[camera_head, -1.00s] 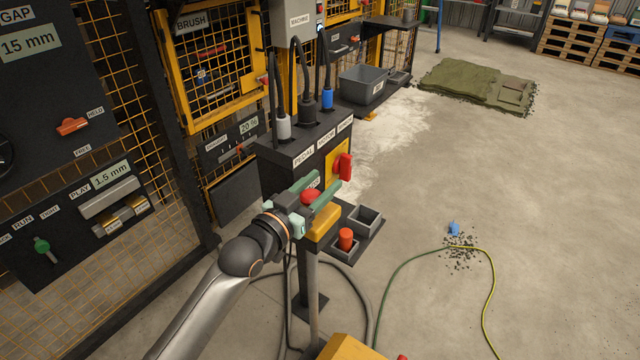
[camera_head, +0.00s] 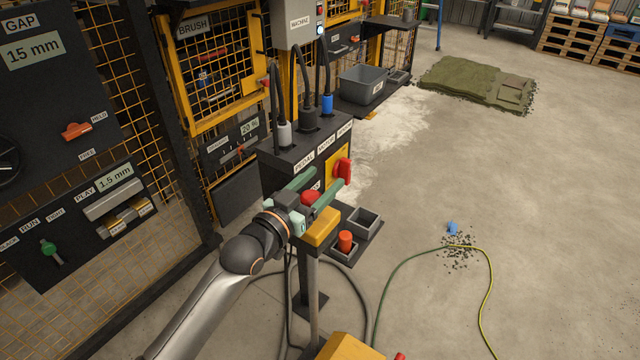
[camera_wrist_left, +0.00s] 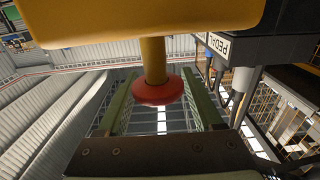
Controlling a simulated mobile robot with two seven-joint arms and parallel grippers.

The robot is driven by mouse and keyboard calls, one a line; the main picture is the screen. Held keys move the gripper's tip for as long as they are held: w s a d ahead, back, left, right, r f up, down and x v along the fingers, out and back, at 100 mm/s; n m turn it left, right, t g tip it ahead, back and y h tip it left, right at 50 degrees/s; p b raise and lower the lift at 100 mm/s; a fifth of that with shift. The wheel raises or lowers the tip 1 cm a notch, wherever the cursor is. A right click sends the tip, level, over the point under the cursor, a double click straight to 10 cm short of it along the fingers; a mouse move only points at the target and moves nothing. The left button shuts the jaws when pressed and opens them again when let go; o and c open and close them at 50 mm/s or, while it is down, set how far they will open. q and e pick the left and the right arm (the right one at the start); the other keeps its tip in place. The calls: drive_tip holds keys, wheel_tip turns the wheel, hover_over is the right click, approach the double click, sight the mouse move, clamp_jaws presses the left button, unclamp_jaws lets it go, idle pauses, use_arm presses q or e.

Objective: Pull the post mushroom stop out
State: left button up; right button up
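The post mushroom stop is a round red head (camera_head: 311,196) on the yellow box (camera_head: 321,228) at the top of the post. In the left wrist view the red head (camera_wrist_left: 157,90) stands out on a yellow stem (camera_wrist_left: 153,60) from the yellow box (camera_wrist_left: 140,22). My left gripper (camera_head: 327,180) has its two green fingers on either side of the head. In the left wrist view the left gripper (camera_wrist_left: 161,82) is open, with a visible gap between each finger and the head. My right gripper is not in view.
A dark box with cables (camera_head: 290,148) and a red switch (camera_head: 343,170) stands just behind the post. Beside it are small trays, one with a red cylinder (camera_head: 345,240). A green-yellow hose (camera_head: 410,260) lies on the floor. The floor at right is mostly clear.

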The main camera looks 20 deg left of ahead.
use_arm(q)
drive_tip(key=shift+o, duration=1)
drive_tip(key=shift+f, duration=0.15)
drive_tip(key=shift+s, duration=0.1)
drive_tip(key=shift+s+a+f, duration=0.1)
drive_tip(key=shift+s+a, duration=0.05)
drive_tip(key=shift+s, duration=0.1)
drive_tip(key=p+v, duration=0.1)
drive_tip(key=v, duration=1)
drive_tip(key=shift+s+r, duration=0.25)
drive_tip(key=shift+s, duration=0.15)
drive_tip(key=shift+a+f, duration=0.1)
drive_tip(key=shift+a, duration=0.05)
